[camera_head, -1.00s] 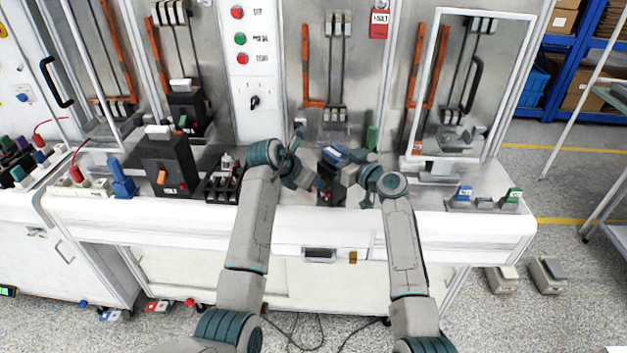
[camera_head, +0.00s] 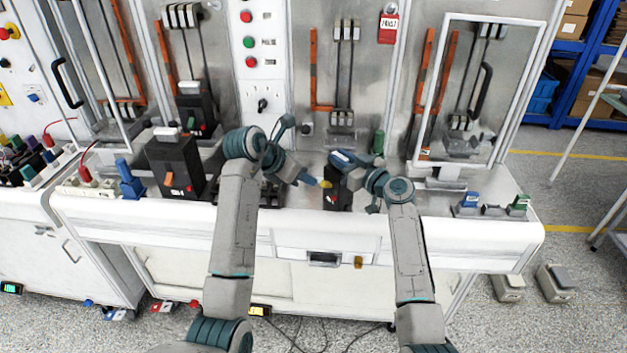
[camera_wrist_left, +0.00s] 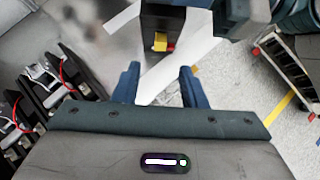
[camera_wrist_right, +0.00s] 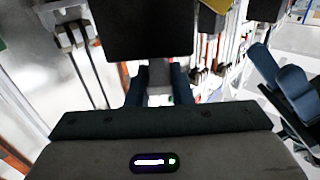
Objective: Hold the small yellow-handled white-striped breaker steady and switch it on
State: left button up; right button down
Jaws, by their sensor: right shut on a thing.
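The small black breaker (camera_head: 338,199) stands on the bench in the head view. Its yellow handle (camera_head: 325,184) faces the front. In the left wrist view the breaker (camera_wrist_left: 160,20) is at the top, with the yellow handle (camera_wrist_left: 160,42) and a red patch beside it.
A larger black breaker with an orange handle (camera_head: 169,179) stands to the left on the bench. Behind are cabinet panels with red buttons (camera_head: 246,17) and a red tag (camera_head: 388,28). Blue and green pieces (camera_head: 518,203) sit at the right end. Some bench space right of my grippers is clear.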

pick_arm(q)
jog(key=shift+v, duration=1.65)
pick_arm(e)
jog(key=c, duration=1.2)
grip_release()
